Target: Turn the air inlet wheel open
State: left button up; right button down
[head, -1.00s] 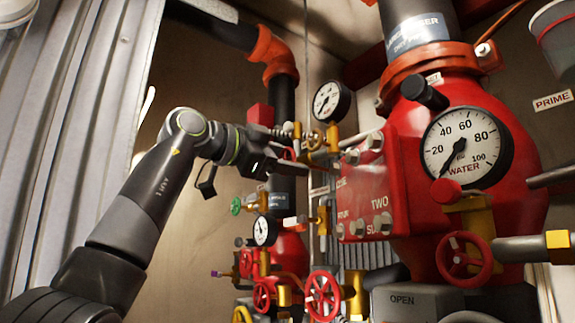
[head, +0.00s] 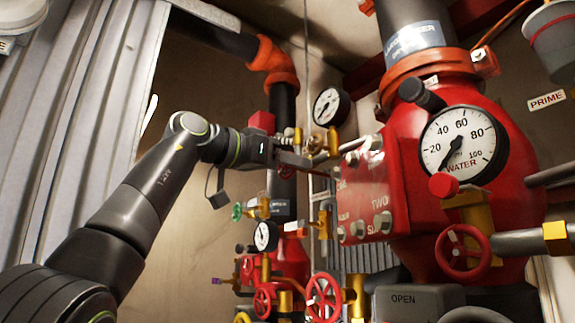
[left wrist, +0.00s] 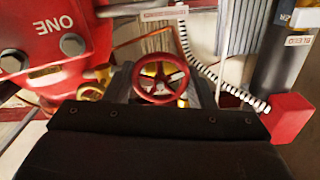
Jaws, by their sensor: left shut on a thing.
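In the left wrist view a red handwheel (left wrist: 160,82) with a pale centre sits between the two dark fingers of my left gripper (left wrist: 161,88). The fingers stand at its left and right rim, and the gripper is shut on it. In the head view my left gripper (head: 300,160) reaches in from the left to the brass fittings beside the red valve body. The wheel is mostly hidden there by the gripper. My right gripper is in neither view.
A large red valve (head: 385,190) with a water gauge (head: 463,146) stands at the right. A smaller gauge (head: 330,107) is just above my gripper. Several lower red wheels, one of them here (head: 324,297), crowd below. Corrugated metal (head: 85,120) lines the left.

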pick_arm(q)
jog(key=shift+f, duration=0.1)
dwell(0.3)
jog(key=o, duration=1)
jog(key=shift+s+a, duration=0.15)
jog(key=shift+a, duration=0.1)
jog(key=b+v, duration=0.7)
jog(key=v, duration=1)
jog(key=shift+d, duration=0.1)
